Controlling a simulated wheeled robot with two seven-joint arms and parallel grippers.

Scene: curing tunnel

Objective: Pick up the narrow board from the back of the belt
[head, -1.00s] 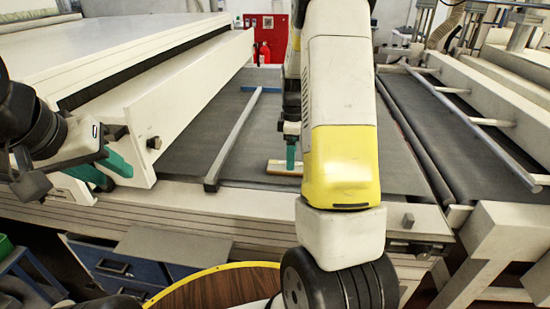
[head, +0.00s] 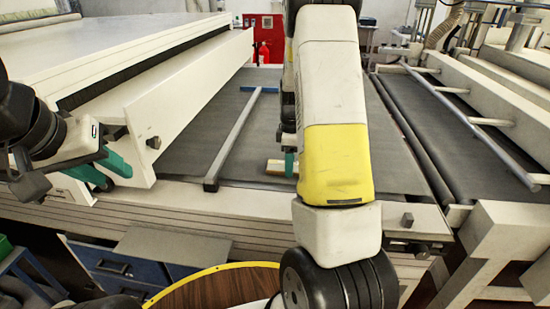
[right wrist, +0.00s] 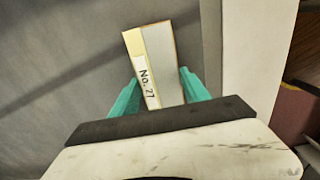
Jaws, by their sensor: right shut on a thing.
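A narrow board (right wrist: 160,62), pale grey with a yellowish strip marked "No. 27", lies between the green fingers of my right gripper (right wrist: 161,95) in the right wrist view. The right gripper is shut on it. In the head view the board (head: 274,167) shows near the belt's front edge, partly hidden by my right arm and a green finger (head: 289,163). I cannot tell whether it is clear of the belt (head: 255,140). My left gripper (head: 104,171) is open and empty, in front of the white housing at the left.
A grey rail (head: 233,138) runs along the belt left of the board, with a blue bar (head: 265,89) at its far end. A white housing (head: 190,95) bounds the left side. A roller and second belt (head: 460,135) lie to the right. A round wooden table (head: 225,290) stands in front.

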